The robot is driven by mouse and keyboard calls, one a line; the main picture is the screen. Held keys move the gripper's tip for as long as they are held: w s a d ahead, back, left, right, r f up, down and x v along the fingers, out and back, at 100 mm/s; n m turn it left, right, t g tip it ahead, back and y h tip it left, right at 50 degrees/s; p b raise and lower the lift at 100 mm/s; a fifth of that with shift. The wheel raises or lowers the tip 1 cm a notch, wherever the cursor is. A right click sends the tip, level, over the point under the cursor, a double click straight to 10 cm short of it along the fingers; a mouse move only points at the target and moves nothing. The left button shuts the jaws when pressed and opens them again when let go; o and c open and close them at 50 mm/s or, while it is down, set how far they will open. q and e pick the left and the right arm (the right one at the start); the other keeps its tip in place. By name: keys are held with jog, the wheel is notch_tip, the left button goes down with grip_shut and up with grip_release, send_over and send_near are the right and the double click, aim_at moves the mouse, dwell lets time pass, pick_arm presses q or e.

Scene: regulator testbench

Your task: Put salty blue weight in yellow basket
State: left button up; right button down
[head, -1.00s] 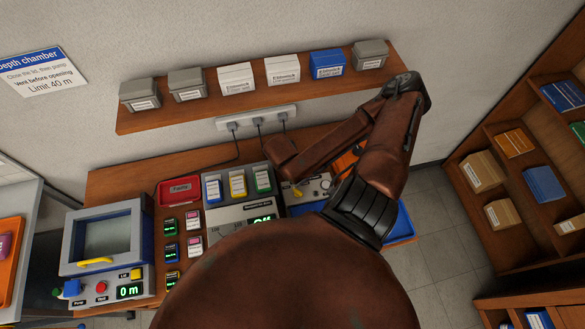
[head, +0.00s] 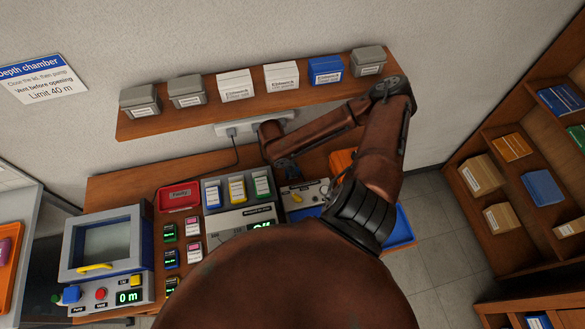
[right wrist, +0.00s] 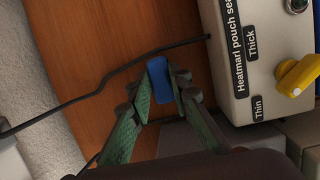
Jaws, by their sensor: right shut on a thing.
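My right gripper (head: 287,170) hangs over the back of the bench, right of the three-holder machine. In the right wrist view its green fingers (right wrist: 160,92) are shut on a small blue block (right wrist: 158,70), which fits the blue weight. No label on it is readable, and the head view does not show the block clearly. A yellow-framed holder (head: 237,188) sits between a blue and a green one on the machine. It is the nearest match in view to the yellow basket, and the gripper is apart from it. My left gripper is not in view.
A pouch sealer with a yellow knob (right wrist: 297,76) stands right of the gripper. A black cable (right wrist: 110,75) crosses near the fingers. A red tray (head: 179,196) and several small coloured units (head: 171,258) lie left of the machine. A shelf of boxes (head: 236,103) hangs above.

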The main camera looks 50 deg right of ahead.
jog(key=shift+f, duration=0.25)
jog(key=c, duration=1.8)
grip_release()
jog(key=shift+o, duration=0.2)
